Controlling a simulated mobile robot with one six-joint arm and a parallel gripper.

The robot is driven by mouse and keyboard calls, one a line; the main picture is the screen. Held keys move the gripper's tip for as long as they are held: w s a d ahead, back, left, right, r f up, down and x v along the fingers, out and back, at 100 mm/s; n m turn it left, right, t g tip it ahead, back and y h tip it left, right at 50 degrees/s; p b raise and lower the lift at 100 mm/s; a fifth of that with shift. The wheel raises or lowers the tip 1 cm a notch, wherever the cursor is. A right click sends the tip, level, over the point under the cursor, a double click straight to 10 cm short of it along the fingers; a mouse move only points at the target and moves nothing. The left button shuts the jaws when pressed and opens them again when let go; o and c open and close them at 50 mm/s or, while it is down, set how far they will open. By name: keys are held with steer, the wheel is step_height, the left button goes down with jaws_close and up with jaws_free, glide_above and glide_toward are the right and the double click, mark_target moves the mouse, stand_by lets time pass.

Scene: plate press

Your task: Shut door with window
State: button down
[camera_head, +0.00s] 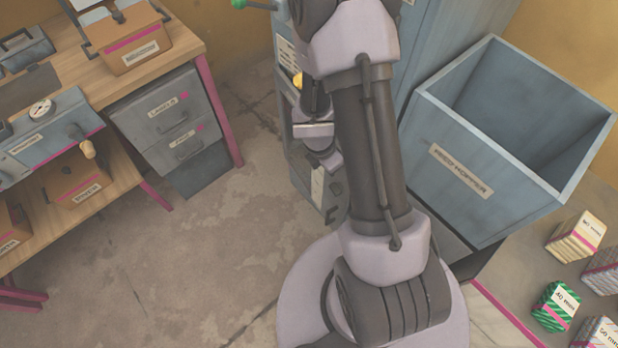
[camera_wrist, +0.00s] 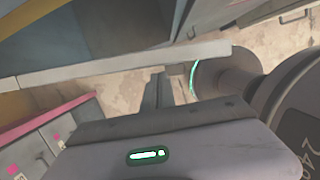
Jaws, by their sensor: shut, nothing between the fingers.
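My gripper (camera_wrist: 163,90) shows in the wrist view with its dark fingers together and nothing between them. A long pale grey panel edge (camera_wrist: 110,66) crosses just beyond the fingers; it may be the edge of the door, but no window shows. I cannot tell whether the fingers touch it. In the head view the blue-grey press cabinet (camera_head: 445,30) stands behind my arm. My arm hides much of its front, so the door and its angle are not clear there. My gripper end is low beside the cabinet's left side, partly hidden behind my arm.
A blue feed hopper (camera_head: 455,135) stands right of my arm. Several strapped bundles (camera_head: 556,306) lie at lower right. A wooden workbench (camera_head: 165,52) with grey drawers (camera_head: 165,112) stands at left. The concrete floor (camera_head: 190,265) between is clear. A green-knobbed lever (camera_head: 239,4) sticks out at the top.

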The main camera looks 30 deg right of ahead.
steer(key=shift+d, duration=1.8)
